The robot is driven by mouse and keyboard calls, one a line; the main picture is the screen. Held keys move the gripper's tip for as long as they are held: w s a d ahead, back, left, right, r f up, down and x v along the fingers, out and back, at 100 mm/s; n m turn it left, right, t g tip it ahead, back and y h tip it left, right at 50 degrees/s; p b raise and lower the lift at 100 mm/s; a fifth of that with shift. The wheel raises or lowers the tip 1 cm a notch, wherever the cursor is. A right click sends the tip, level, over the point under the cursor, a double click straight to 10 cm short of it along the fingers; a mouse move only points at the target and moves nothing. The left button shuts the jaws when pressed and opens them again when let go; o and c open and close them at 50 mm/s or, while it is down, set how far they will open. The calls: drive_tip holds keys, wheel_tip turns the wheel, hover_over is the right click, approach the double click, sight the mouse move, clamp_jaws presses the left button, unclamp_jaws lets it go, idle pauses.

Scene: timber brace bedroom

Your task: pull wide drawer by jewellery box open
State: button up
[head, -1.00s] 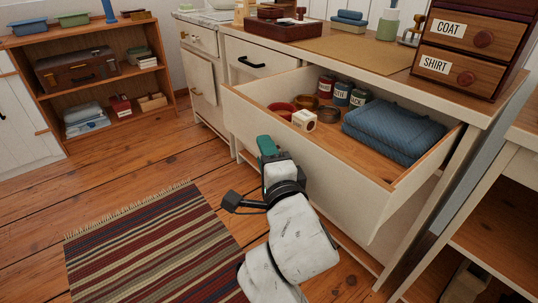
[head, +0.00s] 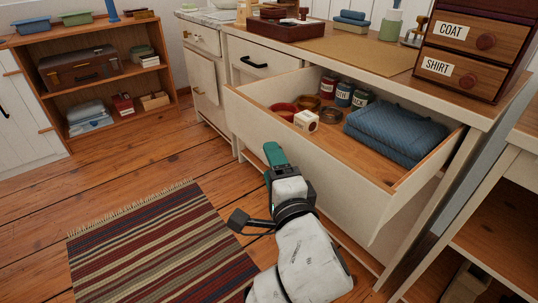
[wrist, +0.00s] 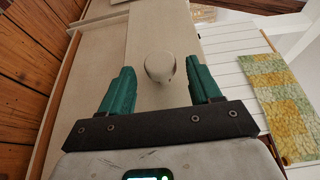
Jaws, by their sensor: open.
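The wide drawer (head: 310,146) under the cabinet top stands well pulled out, its pale front facing me. Inside lie a folded blue cloth (head: 396,130), several labelled tins (head: 343,94), small round dishes and a white block (head: 306,120). My gripper (head: 274,158) is in front of and below the left part of the drawer front. In the wrist view my gripper (wrist: 160,78) is open and empty, with a round pale knob (wrist: 159,67) between and slightly beyond the green fingertips, touching neither. The knob is hidden in the head view.
A dark red box (head: 287,29) sits on the cabinet top. A wooden unit with COAT and SHIRT drawers (head: 470,43) stands at right. A closed drawer with a black handle (head: 254,64) is left. A striped rug (head: 155,240) lies on clear floor; a table leg (head: 465,210) is at right.

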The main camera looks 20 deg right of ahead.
drive_tip(key=s, duration=0.7)
drive_tip(key=shift+a, duration=0.35)
drive_tip(key=shift+s+f, duration=0.1)
drive_tip(key=shift+s, duration=0.05)
